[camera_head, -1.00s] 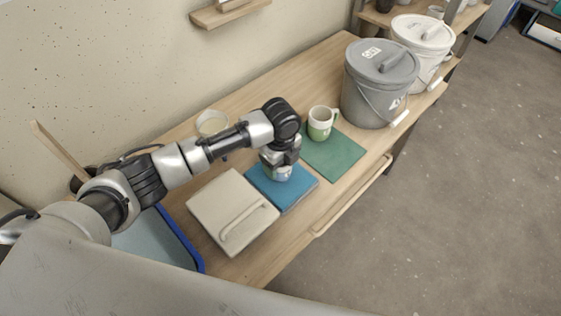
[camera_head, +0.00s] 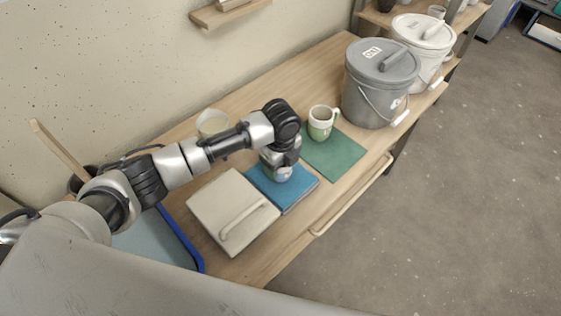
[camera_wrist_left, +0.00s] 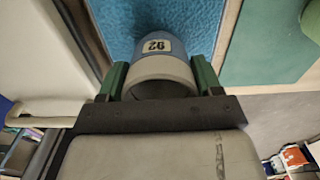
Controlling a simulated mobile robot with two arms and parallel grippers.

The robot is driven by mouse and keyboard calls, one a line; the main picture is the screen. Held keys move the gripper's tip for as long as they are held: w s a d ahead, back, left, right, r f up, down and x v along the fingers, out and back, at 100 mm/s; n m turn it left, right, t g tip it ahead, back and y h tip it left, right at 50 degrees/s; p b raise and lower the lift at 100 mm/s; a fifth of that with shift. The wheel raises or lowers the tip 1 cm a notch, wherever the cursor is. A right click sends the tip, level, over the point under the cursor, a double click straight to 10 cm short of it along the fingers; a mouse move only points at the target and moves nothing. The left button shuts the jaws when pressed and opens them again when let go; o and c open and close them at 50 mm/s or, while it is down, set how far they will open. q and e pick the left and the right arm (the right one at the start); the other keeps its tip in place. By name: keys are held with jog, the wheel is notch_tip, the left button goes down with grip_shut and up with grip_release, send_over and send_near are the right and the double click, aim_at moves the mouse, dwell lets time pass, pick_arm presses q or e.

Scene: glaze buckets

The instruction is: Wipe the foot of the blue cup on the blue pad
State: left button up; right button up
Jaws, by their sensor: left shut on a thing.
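My left gripper (camera_head: 281,163) is shut on the blue cup (camera_wrist_left: 163,48), over the blue pad (camera_head: 302,190). In the head view the cup (camera_head: 283,175) is mostly covered by the gripper. My right gripper is not in view.
A green and white mug (camera_head: 320,122) stands on a green mat (camera_head: 345,158) beside the pad. A beige lidded box (camera_head: 213,205) lies on the other side. Grey (camera_head: 372,95) and white (camera_head: 437,52) buckets stand at the far end. A pale round container (camera_head: 212,120) is behind my arm.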

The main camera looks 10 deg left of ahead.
pick_arm(q)
jog(key=shift+f, duration=0.3)
jog(key=shift+a, duration=0.1)
